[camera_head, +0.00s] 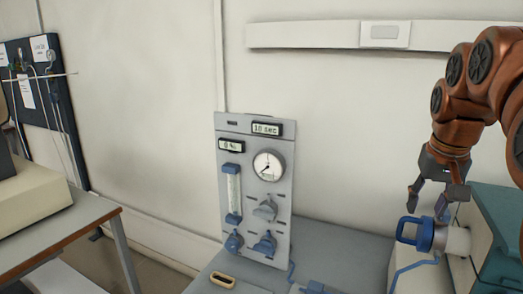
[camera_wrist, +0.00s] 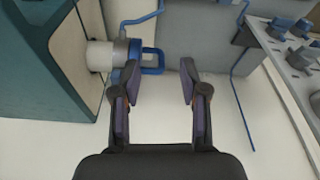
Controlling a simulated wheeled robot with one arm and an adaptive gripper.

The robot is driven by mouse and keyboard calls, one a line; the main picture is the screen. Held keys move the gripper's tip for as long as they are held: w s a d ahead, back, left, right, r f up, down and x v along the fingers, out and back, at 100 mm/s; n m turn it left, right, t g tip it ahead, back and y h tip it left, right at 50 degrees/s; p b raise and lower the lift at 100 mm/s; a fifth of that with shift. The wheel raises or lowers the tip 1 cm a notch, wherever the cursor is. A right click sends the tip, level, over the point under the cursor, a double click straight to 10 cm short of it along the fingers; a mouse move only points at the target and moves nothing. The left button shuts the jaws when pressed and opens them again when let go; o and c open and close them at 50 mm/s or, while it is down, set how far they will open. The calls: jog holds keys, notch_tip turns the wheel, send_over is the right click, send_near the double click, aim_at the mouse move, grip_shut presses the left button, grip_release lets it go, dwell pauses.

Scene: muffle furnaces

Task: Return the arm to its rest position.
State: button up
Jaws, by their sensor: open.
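My arm, copper-coloured, comes in from the right side of the head view. My gripper (camera_head: 428,203) points down with its fingers apart and nothing between them. It is just above and beside a blue handle (camera_head: 412,234) on a white cylindrical fitting of the teal furnace (camera_head: 499,225). In the wrist view my gripper (camera_wrist: 158,82) is open, and the blue handle (camera_wrist: 152,61) and white fitting (camera_wrist: 101,56) lie beyond and left of the fingers. Whether a finger touches the handle cannot be told.
A grey control panel (camera_head: 283,215) with a gauge, displays and blue knobs stands against the wall on the grey bench (camera_head: 345,250). Blue tubing runs near the furnace. A wooden-edged table (camera_head: 60,235) stands at left. The wall above the bench is mostly bare.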

jog(key=s+a+f+n+g+p, duration=0.1)
jog(key=s+a+f, duration=0.4)
jog(key=s, duration=0.3)
jog(key=s+a+f+n+g+p, duration=0.1)
jog(key=s+a+f, duration=0.3)
jog(key=s, duration=0.5)
jog(key=s+a+f+n+g+y+p, duration=0.1)
jog(key=s+a+f+g+p, duration=0.1)
jog(key=s+a+f, duration=0.3)
jog(key=s+f+p, duration=0.1)
jog(key=s+f, duration=0.2)
jog(key=s, duration=0.1)
jog(key=shift+a+f, duration=0.3)
jog(key=shift+s, duration=0.2)
